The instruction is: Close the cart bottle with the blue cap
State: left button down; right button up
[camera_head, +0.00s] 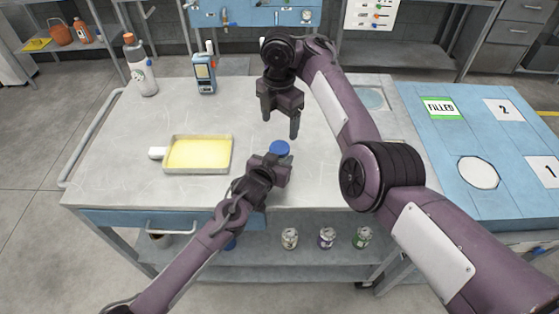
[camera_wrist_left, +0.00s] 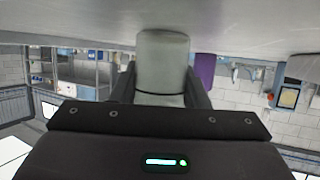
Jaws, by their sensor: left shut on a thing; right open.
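The blue cap (camera_head: 279,148) shows from above as a round disc at the tips of my left gripper (camera_head: 272,159), near the cart's front edge. In the left wrist view, my left gripper (camera_wrist_left: 160,88) is shut on a pale grey-white bottle (camera_wrist_left: 162,62), one finger on each side. That view looks upside down, and the bottle's base meets the grey cart top. The cap is not visible there, and I cannot tell whether it is seated. My right gripper (camera_head: 281,120) is open and empty, fingers down, behind and above the cap.
On the grey cart top (camera_head: 110,150) are a yellow-filled tray (camera_head: 198,155), an orange-capped bottle (camera_head: 140,68) and a blue handheld device (camera_head: 204,74). Several small jars (camera_head: 326,238) stand on the lower shelf. A blue table (camera_head: 480,135) with a FILLED label is at right.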

aim_at(280, 147)
jog(key=shift+f, duration=0.1)
jog(key=shift+f, duration=3.95)
jog(key=shift+c, duration=0.4)
jog(key=c, duration=1)
jog(key=shift+o, duration=0.2)
jog(key=m, duration=0.3)
jog(key=o, duration=1.1)
